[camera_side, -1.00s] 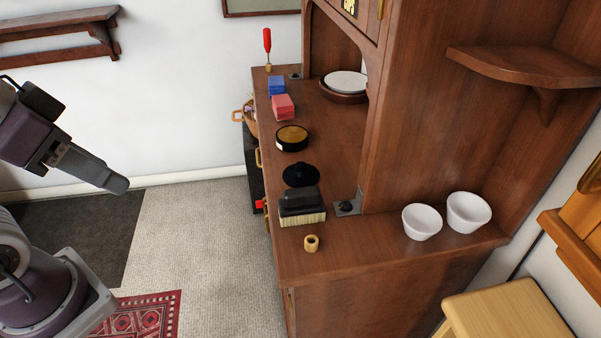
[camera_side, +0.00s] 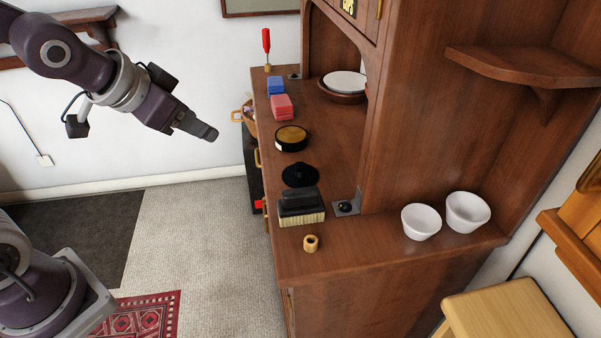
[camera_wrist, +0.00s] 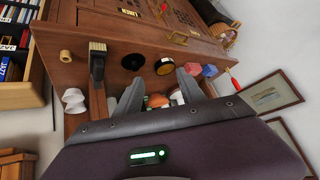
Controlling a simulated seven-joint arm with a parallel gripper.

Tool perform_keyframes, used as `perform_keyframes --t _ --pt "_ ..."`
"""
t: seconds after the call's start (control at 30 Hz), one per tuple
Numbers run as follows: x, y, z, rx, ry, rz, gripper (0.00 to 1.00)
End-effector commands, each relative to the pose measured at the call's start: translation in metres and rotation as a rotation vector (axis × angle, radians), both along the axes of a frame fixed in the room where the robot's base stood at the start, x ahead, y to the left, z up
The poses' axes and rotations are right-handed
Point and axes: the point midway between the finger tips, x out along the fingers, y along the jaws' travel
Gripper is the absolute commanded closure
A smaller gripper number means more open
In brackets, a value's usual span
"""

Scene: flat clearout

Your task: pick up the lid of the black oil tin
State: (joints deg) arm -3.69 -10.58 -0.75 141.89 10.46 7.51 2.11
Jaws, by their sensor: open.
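A round black tin (camera_side: 292,139) with a golden-brown top face and a pale label on its side stands on the wooden counter; it also shows in the wrist view (camera_wrist: 164,66). A flat black disc with a small raised knob, which looks like the lid (camera_side: 300,175), lies on the counter apart from the tin, nearer the brush. The lid also shows in the wrist view (camera_wrist: 133,61). My gripper (camera_side: 208,132) is in the air left of the counter, touching nothing. In the wrist view its two fingers (camera_wrist: 159,78) are spread and empty.
A black-backed brush (camera_side: 301,206) stands close to the lid, with a wooden ring (camera_side: 311,243) nearby. A cabinet upright (camera_side: 385,120) rises right of the counter.

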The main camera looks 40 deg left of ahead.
Motion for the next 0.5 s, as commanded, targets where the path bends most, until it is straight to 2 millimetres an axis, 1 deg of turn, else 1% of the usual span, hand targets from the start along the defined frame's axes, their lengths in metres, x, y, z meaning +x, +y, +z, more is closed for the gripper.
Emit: perform_keyframes --t 0.03,0.07,0.1,0.17,0.2,0.27,0.33,0.4,0.5 --pt "0.029 -0.001 -0.021 0.009 -0.021 -0.043 0.54" --pt "0.047 -0.003 -0.032 0.009 -0.05 -0.076 0.54" --pt "0.068 -0.009 -0.048 0.002 -0.092 -0.122 0.54" --pt "0.094 -0.019 -0.072 -0.026 -0.154 -0.188 0.54" --pt "0.106 -0.027 -0.088 -0.055 -0.196 -0.226 0.54" --pt "0.118 -0.039 -0.108 -0.107 -0.255 -0.271 0.54" --pt "0.124 -0.05 -0.125 -0.169 -0.316 -0.304 0.54" --pt "0.126 -0.058 -0.135 -0.22 -0.365 -0.32 0.54" --pt "0.127 -0.063 -0.141 -0.263 -0.407 -0.328 0.54"
